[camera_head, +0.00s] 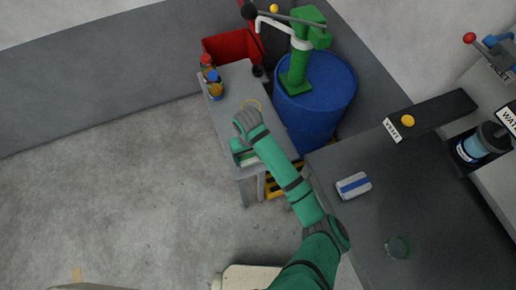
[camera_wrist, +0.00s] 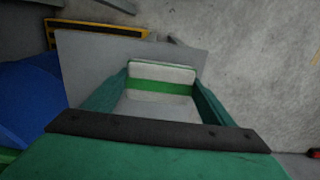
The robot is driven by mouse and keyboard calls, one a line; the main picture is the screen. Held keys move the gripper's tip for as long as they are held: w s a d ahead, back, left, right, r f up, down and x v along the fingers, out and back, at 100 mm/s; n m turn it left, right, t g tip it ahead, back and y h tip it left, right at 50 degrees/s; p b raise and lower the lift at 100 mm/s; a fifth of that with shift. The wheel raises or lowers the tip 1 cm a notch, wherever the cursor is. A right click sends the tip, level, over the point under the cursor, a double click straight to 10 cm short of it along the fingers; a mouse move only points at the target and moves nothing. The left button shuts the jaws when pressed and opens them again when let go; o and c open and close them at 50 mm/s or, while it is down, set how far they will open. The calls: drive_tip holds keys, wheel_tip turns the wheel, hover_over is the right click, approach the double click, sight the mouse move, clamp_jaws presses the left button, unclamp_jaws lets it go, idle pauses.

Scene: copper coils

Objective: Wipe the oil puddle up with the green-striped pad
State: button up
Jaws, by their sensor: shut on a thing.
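The green-striped pad (camera_wrist: 162,73) is white with a green band. In the wrist view it sits between the tips of my gripper (camera_wrist: 162,82), which is shut on it over a grey table surface. In the head view my gripper (camera_head: 241,150) is at the near end of a small grey table, and the pad (camera_head: 249,159) shows partly beside it. I cannot tell whether the pad touches the tabletop. A roundish, greenish, see-through patch (camera_head: 398,247) lies on the dark bench at the right; it may be the oil puddle, but I cannot be sure.
A blue-striped pad (camera_head: 353,186) lies on the dark bench (camera_head: 440,195). The floor at left is clear.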

drive_tip(key=shift+a+r, duration=0.1)
drive_tip(key=shift+r, duration=2.1)
drive_tip(key=shift+s, duration=0.1)
